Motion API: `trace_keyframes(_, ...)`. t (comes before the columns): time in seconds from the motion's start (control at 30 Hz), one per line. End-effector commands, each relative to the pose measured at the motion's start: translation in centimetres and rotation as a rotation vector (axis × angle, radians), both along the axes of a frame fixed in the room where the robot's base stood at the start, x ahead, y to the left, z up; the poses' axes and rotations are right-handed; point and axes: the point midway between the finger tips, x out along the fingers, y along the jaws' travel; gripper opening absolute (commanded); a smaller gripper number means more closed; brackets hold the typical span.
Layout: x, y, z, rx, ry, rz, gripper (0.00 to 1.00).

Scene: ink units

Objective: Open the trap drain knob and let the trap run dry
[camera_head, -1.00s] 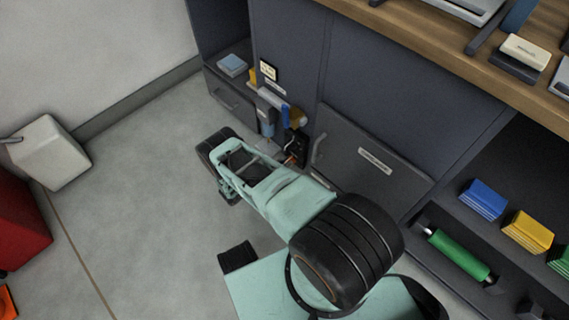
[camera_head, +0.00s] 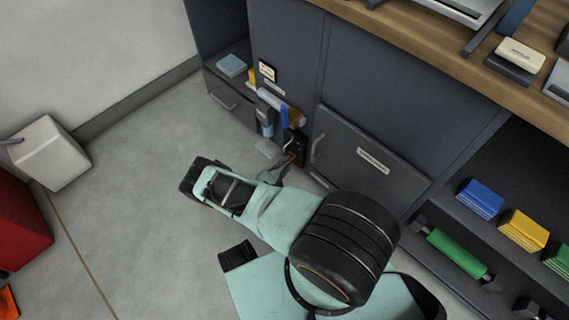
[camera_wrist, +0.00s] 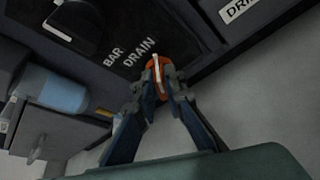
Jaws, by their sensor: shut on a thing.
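The orange drain knob (camera_wrist: 162,72) with a pale bar on its face sits beside the "DRAIN" lettering in the wrist view. My gripper (camera_wrist: 158,88) is shut on it, with one finger on each side. In the head view my gripper (camera_head: 283,166) reaches the dark fitting low on the cabinet front, where a little orange shows. The trap bowl (camera_wrist: 62,92) is bluish, left of the knob in the wrist view; it also shows in the head view (camera_head: 266,128). I cannot tell its liquid level for sure.
A black knob (camera_wrist: 75,27) with a white mark is near the "BAR" lettering. The cabinet door with a handle (camera_head: 318,154) stands right of the fitting. A drawer (camera_head: 228,104) is to its left. The floor in front is mostly clear.

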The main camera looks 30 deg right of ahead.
Motion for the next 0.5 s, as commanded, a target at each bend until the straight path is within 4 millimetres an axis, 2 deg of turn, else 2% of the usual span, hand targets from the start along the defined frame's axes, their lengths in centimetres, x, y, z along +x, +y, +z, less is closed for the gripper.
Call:
trace_keyframes(0.2, -0.30, -0.15, -0.33, 0.059, -0.166, -0.002, 0.00)
trace_keyframes(0.5, -0.43, -0.24, -0.39, 0.110, -0.303, -0.006, 0.00)
